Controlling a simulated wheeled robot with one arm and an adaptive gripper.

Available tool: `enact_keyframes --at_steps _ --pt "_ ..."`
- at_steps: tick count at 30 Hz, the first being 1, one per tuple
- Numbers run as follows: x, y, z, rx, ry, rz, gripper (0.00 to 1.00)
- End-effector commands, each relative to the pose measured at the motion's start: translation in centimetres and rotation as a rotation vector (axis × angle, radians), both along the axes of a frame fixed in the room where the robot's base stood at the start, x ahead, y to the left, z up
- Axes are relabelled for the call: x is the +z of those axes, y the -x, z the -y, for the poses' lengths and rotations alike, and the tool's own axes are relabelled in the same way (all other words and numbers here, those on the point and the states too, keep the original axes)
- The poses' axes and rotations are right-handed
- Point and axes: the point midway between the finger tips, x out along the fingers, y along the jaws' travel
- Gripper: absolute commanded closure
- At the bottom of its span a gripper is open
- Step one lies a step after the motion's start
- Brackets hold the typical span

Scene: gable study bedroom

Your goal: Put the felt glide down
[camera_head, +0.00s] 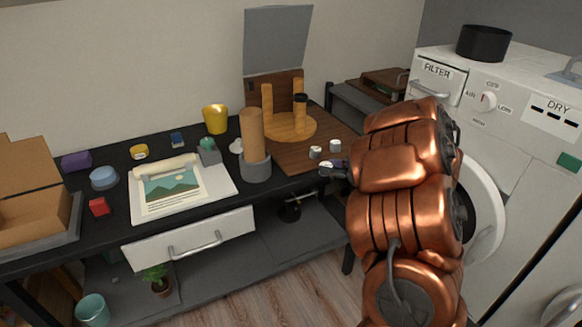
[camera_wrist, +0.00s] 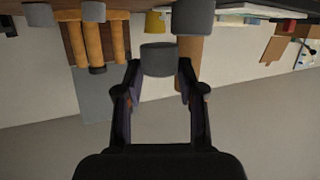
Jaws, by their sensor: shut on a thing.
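The felt glide (camera_wrist: 158,60) is a short grey cylinder held between the two fingertips of my gripper (camera_wrist: 157,76) in the wrist view. In the head view it appears as a small pale cylinder (camera_head: 315,152) just beyond my gripper (camera_head: 330,168), over the right front part of the brown board (camera_head: 289,165). My arm hides part of the gripper there. A gap under the glide cannot be made out. A second similar small cylinder (camera_head: 335,146) stands on the board just to the right, and also shows in the wrist view (camera_wrist: 93,12).
A wooden cylinder (camera_head: 252,130) in a grey cup (camera_head: 256,168) stands left of the glide. Behind is a round wooden base (camera_head: 290,128) with posts. A yellow cup (camera_head: 215,119) stands farther left. A washing machine (camera_head: 530,110) is right of my arm.

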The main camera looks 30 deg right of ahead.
Motion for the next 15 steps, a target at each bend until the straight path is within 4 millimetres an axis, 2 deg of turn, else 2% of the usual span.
enact_keyframes --at_steps 5,15 --pt "-0.3 -2.2 -0.4 0.008 -0.001 -0.002 0.85" --pt "-1.0 -9.7 -1.2 0.01 -0.001 0.0 0.85"
